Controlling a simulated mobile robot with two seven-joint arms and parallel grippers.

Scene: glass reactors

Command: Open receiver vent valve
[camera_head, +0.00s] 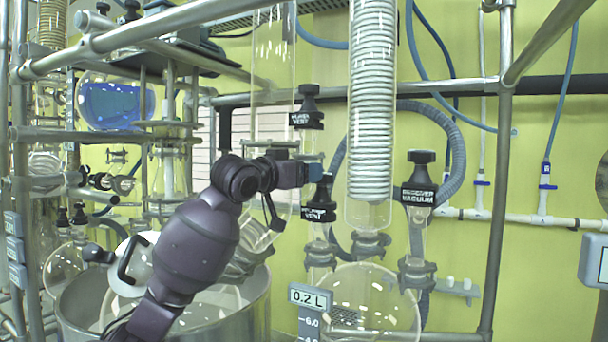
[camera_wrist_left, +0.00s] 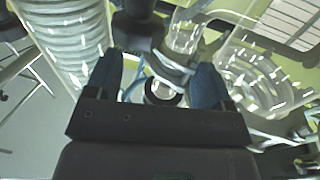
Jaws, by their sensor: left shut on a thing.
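The receiver vent valve (camera_head: 320,205) has a black knob and a black label. It stands on a glass neck above the round receiver flask (camera_head: 375,300) in the head view. My left gripper (camera_head: 316,172) comes in from the left and is at the top of this knob, shut on it. In the left wrist view my two blue fingers (camera_wrist_left: 157,82) stand apart, with a dark round shape between them; the contact itself is partly hidden. The right gripper is not in view.
A second black vent valve (camera_head: 307,110) is just above my gripper. The receiver vacuum valve (camera_head: 420,185) stands to the right, past the glass coil condenser (camera_head: 371,110). Metal frame bars (camera_head: 497,190) and a large steel vessel (camera_head: 215,315) are close to my arm.

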